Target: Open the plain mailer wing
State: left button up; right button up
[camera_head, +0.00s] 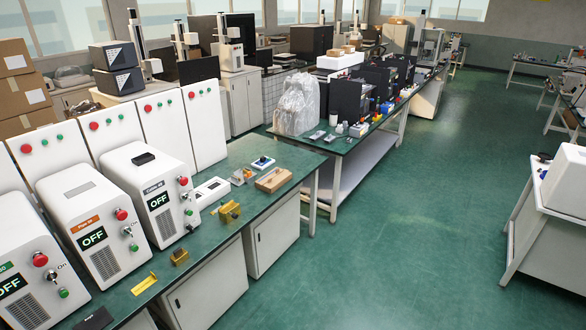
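No clearly recognisable mailer or wing shows in the head view. A flat tan piece (273,180) lies near the right edge of the green bench, with a small darker item on top. I cannot tell whether it is the mailer, and no wing can be made out on it. Neither of my grippers is in view.
The green bench (262,218) holds white machines (152,195) reading OFF, yellow brackets (229,210), a white device (211,192) and a small blue-and-white item (262,163). A second bench (345,140) stands beyond, with a plastic-wrapped object (297,105). Open green floor (430,220) lies right.

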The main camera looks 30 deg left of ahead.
aim_at(276, 183)
jog(key=i, duration=0.9)
jog(key=u, duration=1.75)
jog(key=i, duration=2.05)
jog(key=u, duration=0.5)
